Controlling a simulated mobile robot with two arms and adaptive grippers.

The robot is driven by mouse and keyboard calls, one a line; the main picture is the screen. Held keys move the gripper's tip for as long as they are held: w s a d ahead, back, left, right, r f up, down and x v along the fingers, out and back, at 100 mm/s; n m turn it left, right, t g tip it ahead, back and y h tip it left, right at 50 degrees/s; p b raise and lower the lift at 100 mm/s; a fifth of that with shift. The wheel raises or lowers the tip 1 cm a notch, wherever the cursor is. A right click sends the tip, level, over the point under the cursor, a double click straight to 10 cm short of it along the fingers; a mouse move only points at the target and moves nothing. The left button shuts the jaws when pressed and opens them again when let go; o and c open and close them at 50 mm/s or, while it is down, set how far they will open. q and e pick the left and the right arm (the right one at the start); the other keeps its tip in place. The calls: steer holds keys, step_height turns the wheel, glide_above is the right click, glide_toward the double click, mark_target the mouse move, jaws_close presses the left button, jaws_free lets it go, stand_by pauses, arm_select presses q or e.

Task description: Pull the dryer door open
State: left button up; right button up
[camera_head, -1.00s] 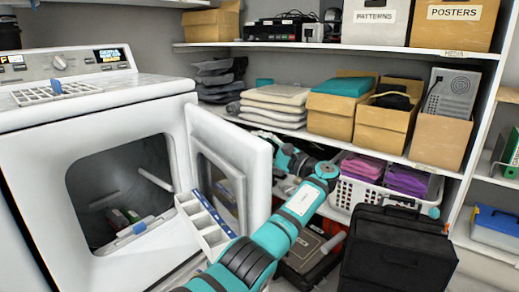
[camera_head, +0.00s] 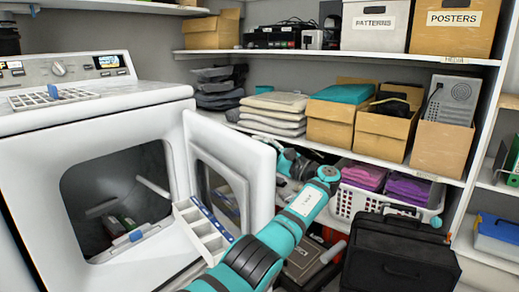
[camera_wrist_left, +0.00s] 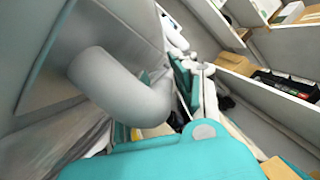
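The white dryer (camera_head: 110,110) stands at the left, with its round-cornered front opening uncovered. Its door (camera_head: 232,150) stands wide open, swung out to the right, its inner face and window turned toward the opening. My teal arm (camera_head: 270,255) rises from the bottom, passes in front of the door and bends back at its far edge. Its end is partly hidden behind the door, and no fingertips show. The left wrist view shows a big grey rounded tube and a teal part close up; I cannot make out fingers there. My right gripper is in neither view.
A black case (camera_head: 400,260) and a white basket (camera_head: 352,203) with folded cloths stand right of the arm. Shelves (camera_head: 340,56) with boxes are behind the door. Small items lie inside the dryer.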

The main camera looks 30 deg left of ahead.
arm_select(q)
steer(key=shift+d, duration=0.1)
steer(key=v, duration=1.2)
